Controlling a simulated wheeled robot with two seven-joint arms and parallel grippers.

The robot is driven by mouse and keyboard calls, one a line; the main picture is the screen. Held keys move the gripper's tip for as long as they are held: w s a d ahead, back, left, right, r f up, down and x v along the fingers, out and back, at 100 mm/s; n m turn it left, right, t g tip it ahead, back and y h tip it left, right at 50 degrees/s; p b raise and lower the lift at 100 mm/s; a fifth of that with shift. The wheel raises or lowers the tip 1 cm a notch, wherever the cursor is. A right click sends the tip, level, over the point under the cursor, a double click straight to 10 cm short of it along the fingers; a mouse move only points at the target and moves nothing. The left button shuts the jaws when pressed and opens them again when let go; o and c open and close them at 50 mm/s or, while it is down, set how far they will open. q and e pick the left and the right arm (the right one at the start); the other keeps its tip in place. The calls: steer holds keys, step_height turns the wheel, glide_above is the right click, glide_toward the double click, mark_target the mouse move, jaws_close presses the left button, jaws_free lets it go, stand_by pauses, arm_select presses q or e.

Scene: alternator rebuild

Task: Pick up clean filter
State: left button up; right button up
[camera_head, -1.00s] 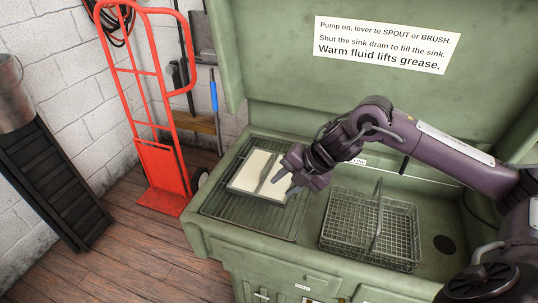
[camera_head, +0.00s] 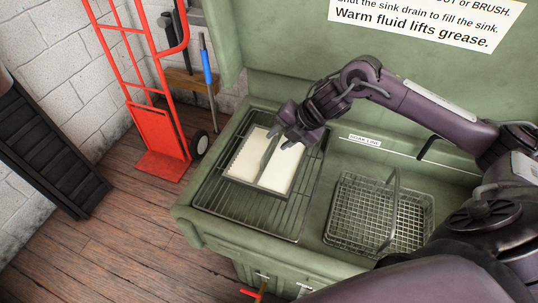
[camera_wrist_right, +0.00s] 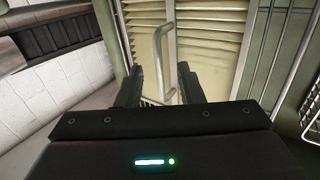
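The clean filter (camera_head: 252,153) is a pale, pleated rectangular panel with a darker frame and a grey bar handle. It lies on the wire rack (camera_head: 215,196) at the left of the green wash station. My right gripper (camera_head: 283,143) is over the filter's back right part. In the right wrist view, the filter (camera_wrist_right: 208,55) shows pale slats, and its handle (camera_wrist_right: 160,62) stands between the two dark fingers of the right gripper (camera_wrist_right: 160,88). The fingers are apart, with gaps beside the handle. My left gripper is not in view.
A wire basket (camera_head: 345,205) with a raised handle stands in the sink right of the rack. The green back panel (camera_head: 285,55) rises behind. A red hand truck (camera_head: 158,130) stands on the wooden floor at left, by a white block wall.

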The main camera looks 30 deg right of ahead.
mark_target(272, 143)
steer(key=x, duration=0.3)
steer(key=shift+w, duration=0.15)
steer(key=shift+c, duration=0.4)
jaws_close()
